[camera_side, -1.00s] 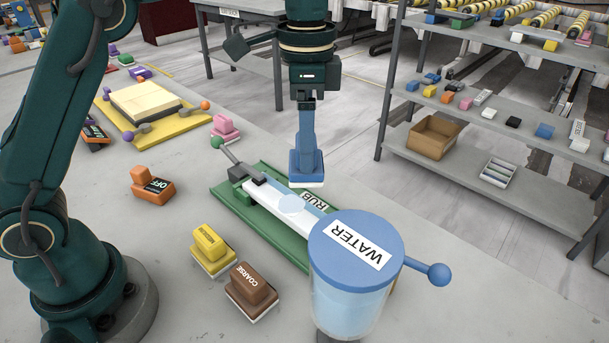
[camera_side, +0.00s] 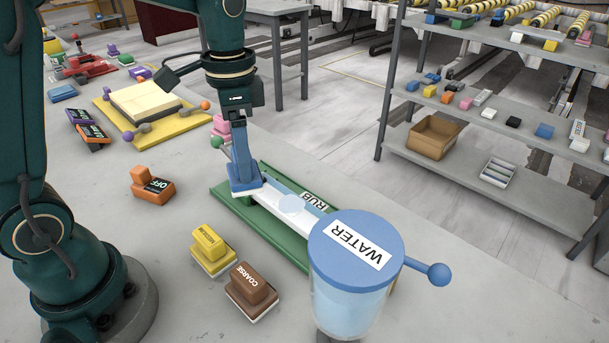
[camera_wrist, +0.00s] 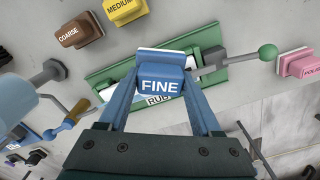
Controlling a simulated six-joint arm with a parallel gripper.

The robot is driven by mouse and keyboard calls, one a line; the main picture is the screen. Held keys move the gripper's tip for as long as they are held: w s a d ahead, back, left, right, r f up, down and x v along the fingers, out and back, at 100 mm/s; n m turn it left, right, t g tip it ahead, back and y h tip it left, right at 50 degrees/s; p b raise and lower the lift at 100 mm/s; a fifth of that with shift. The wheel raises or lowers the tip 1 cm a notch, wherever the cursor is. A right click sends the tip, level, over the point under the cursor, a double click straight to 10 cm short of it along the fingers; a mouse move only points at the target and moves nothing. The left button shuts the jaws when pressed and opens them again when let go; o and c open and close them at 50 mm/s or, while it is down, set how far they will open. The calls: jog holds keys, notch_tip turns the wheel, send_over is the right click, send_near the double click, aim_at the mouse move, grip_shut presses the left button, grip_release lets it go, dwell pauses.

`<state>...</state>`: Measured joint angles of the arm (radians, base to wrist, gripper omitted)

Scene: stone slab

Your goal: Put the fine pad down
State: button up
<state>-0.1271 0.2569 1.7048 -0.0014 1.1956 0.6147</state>
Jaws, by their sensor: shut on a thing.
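The fine pad is a blue block with a white base. In the wrist view the fine pad (camera_wrist: 160,84), labelled FINE, is between the blue fingers of my gripper (camera_wrist: 162,92). In the side view my gripper (camera_side: 243,170) is shut on the fine pad (camera_side: 246,187) and tilted. The pad is over the left end of the green fixture marked RUB (camera_side: 232,203), close to its clamp. I cannot tell whether the pad touches the fixture. A white strip (camera_side: 278,204) lies along the fixture.
A yellow pad (camera_side: 209,246) and a brown COARSE pad (camera_side: 250,285) sit in front of the fixture. An orange OFF block (camera_side: 153,186) is left. A WATER container (camera_side: 350,285) stands right. Bare slab lies between the orange and yellow blocks.

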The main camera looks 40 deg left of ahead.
jog(key=s+a+f+n, duration=0.1)
jog(key=s+a+n, duration=0.5)
jog(key=s+a, duration=0.3)
jog(key=shift+s+d+f, duration=0.15)
jog(key=shift+d+f, duration=0.05)
jog(key=shift+f, duration=1.15)
jog(key=shift+s+d+f, duration=0.1)
jog(key=shift+d+f, duration=0.15)
jog(key=shift+f, duration=1.1)
jog(key=shift+s+d+f, duration=0.15)
jog(key=shift+d+f, duration=0.05)
jog(key=shift+f, duration=1.15)
jog(key=o, duration=1.2)
jog(key=shift+f, duration=0.15)
